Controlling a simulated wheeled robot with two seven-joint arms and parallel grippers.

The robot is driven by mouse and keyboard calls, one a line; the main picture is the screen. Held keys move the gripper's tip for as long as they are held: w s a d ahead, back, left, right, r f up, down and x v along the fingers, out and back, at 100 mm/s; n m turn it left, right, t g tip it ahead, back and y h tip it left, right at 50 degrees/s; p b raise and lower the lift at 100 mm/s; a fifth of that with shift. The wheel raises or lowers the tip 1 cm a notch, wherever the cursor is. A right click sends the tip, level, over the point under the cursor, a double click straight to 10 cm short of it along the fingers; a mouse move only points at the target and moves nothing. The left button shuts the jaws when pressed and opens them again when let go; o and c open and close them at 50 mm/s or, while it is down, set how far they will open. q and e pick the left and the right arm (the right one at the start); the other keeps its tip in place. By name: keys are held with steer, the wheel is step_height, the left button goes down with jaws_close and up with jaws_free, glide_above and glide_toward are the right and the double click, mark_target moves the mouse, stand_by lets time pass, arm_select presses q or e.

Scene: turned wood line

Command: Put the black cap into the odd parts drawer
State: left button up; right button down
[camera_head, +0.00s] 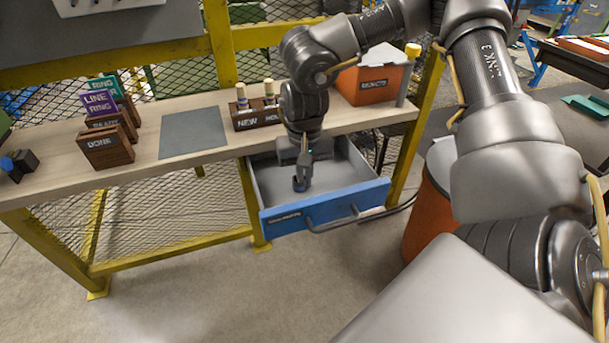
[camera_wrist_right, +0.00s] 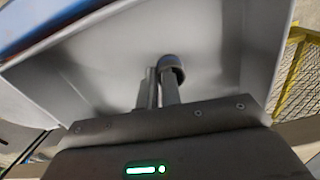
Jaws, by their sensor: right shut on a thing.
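The drawer (camera_head: 340,206) has a blue front with a small label too small to read, and stands pulled out under the bench; its grey inside (camera_wrist_right: 110,70) fills the right wrist view. My right gripper (camera_head: 303,176) points down inside the drawer opening. It is shut on a small dark cap (camera_head: 299,185), which also shows at the fingertips (camera_wrist_right: 160,82) in the right wrist view as a dark round cap (camera_wrist_right: 174,64). I cannot tell whether the cap touches the drawer floor. My left gripper is not in view.
The bench (camera_head: 150,140) carries a grey mat (camera_head: 193,132), a brown DONE box (camera_head: 106,149), several signs, a NEW box (camera_head: 246,121) and an orange bin (camera_head: 374,82). A black device with a blue knob (camera_head: 18,164) sits at the left.

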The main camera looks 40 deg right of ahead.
steer(key=shift+f, duration=0.2)
steer(key=c, duration=1.6)
jaws_free()
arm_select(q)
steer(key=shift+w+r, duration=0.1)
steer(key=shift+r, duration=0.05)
